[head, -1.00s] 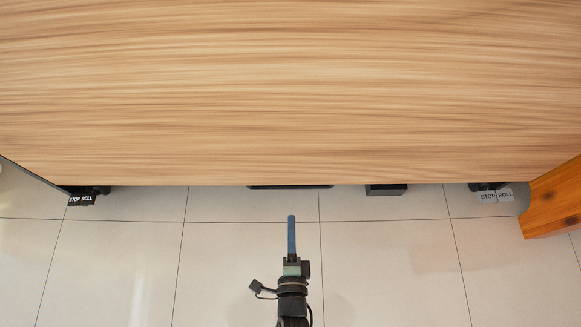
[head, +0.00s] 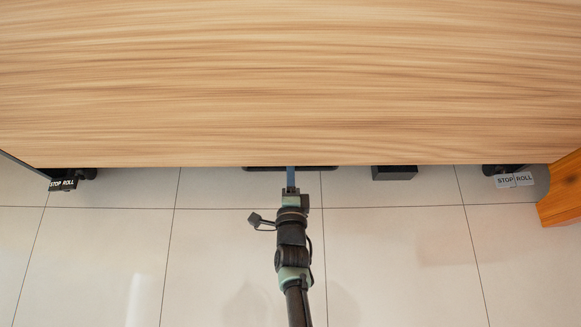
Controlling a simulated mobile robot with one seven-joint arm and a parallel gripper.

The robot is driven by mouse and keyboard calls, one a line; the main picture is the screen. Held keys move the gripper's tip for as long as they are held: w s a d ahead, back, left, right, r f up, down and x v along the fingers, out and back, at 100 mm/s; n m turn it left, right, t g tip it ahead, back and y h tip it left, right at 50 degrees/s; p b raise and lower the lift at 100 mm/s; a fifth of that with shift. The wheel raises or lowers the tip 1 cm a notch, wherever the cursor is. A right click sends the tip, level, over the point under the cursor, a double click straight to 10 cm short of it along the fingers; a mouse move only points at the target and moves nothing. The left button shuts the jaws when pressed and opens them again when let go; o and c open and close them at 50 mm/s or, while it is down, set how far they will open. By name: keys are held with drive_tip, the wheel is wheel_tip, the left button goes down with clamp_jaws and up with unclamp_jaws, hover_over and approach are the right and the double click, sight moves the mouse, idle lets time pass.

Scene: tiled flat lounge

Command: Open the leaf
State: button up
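A wide wood-grain panel (head: 290,85) fills the upper half of the head view, seen from above. I cannot tell which part is the leaf; no upright front face shows. Just under the panel's near edge is a thin dark bar (head: 320,169), mostly hidden, possibly a handle. My gripper (head: 291,176) points at this edge, in line with the dark bar.
A black box-like part (head: 394,173) sticks out under the edge, right of my gripper. Wheels with STOP ROLL tags stand at left (head: 63,184) and right (head: 514,181). An orange wooden piece (head: 560,195) stands at far right. The tiled floor (head: 400,260) in front is clear.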

clamp_jaws()
idle(1.4)
